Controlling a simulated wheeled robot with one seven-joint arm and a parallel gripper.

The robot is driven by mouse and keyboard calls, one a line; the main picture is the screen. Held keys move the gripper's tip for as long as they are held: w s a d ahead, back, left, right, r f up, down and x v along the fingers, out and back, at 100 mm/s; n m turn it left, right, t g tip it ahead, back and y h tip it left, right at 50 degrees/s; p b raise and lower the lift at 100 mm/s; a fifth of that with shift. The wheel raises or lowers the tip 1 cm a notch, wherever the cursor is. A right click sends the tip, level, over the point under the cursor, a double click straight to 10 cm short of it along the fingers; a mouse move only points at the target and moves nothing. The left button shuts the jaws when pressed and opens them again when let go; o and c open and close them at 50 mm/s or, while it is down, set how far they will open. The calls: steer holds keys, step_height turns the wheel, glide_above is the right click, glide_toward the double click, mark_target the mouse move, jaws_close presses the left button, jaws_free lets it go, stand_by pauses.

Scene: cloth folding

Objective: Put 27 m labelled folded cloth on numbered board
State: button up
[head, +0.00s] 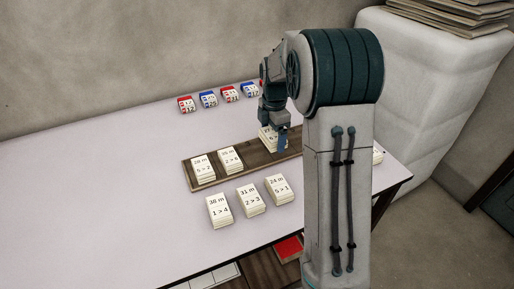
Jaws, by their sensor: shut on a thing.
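My gripper (276,140) is shut on a white folded cloth (267,137) over the right part of the brown wooden board (238,166). The label on this cloth is mostly covered by my gripper, so I cannot read whether it says 27 m. I cannot tell whether the cloth touches the board. Two other labelled folded cloths sit on the board's left half: one (203,168) seems to read 28 m, the other (230,159) seems to read 26 m. My arm hides the board's right end.
Three folded cloths lie in front of the board: 30 m (219,210), 31 m (250,199) and 24 m (276,188). Another cloth (377,154) shows partly behind my arm. Small red and blue numbered blocks (208,99) line the back. The table's (90,190) left side is clear.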

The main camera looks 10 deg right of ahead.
glide_above(255, 156)
step_height(255, 156, down, 4)
steer(key=shift+d+r, duration=0.1)
steer(key=shift+r, duration=0.1)
steer(key=shift+f+b, duration=0.35)
steer(key=shift+f, duration=1.5)
steer(key=shift+f, duration=0.1)
steer(key=shift+f, duration=0.15)
steer(key=o, duration=0.8)
